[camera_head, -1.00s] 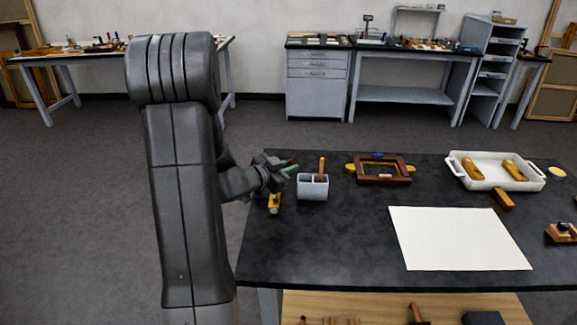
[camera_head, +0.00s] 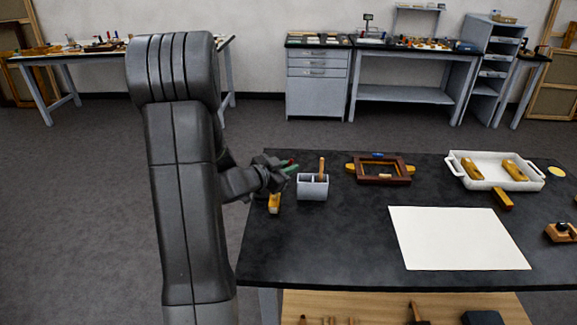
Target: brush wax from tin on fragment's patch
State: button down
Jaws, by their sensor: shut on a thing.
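My gripper (camera_head: 278,176) is at the left end of the dark table, just left of a pale grey holder (camera_head: 312,190). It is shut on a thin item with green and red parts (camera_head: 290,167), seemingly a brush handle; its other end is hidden. A brown wooden frame (camera_head: 361,179) with gilt-coloured pieces at its sides lies to the right of the holder; I cannot tell whether it is the fragment or where its patch is. A flat, round yellow thing (camera_head: 556,172) at the far right may be the tin of wax.
A small yellow piece (camera_head: 274,203) is just below my gripper. A white tray (camera_head: 453,168) holds gilt-coloured pieces, with another yellow block (camera_head: 503,199) before it. A white sheet (camera_head: 458,238) covers the front middle. Bare tabletop (camera_head: 330,235) lies left of it.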

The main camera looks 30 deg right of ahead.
jog(key=shift+s+a, duration=0.35)
jog(key=shift+s, duration=0.25)
dwell(0.7)
notch_tip(320, 180, up, 6)
jog(key=p, duration=0.5)
jog(key=shift+r+p, duration=0.1)
jog(key=shift+p, duration=0.25)
